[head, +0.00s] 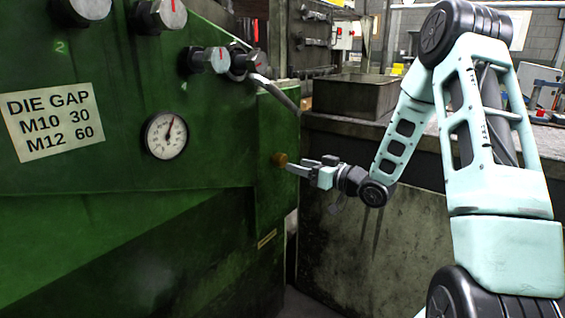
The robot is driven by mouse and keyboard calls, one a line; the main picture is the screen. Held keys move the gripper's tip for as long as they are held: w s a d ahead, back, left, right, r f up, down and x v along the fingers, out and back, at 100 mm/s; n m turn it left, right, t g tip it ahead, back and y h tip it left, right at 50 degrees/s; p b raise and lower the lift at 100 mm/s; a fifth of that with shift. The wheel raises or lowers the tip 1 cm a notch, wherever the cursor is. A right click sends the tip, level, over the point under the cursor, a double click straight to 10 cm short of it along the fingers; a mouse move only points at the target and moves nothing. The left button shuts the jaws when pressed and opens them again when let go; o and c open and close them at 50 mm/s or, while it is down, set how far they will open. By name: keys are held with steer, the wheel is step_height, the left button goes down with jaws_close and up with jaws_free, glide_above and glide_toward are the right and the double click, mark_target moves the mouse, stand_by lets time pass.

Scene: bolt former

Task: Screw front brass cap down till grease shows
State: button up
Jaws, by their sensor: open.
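A small brass cap (280,159) sticks out from the green machine's face (225,160), near its right-hand edge. My gripper (296,167) is at the cap, coming from the right, with its fingers pointing left. The jaws are open. The fingertips are right beside the cap; I cannot tell whether they touch it or stand around it. No grease can be made out at the cap at this size.
Above the cap a metal lever (274,92) slants down to the right. Knobs (208,60), a dial gauge (166,135) and a "DIE GAP" label (52,122) are on the panel. A dark metal bin (352,97) stands behind my gripper. Open space lies below the gripper.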

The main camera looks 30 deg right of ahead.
mark_target(284, 161)
steer(key=x, duration=0.7)
steer(key=c, duration=1)
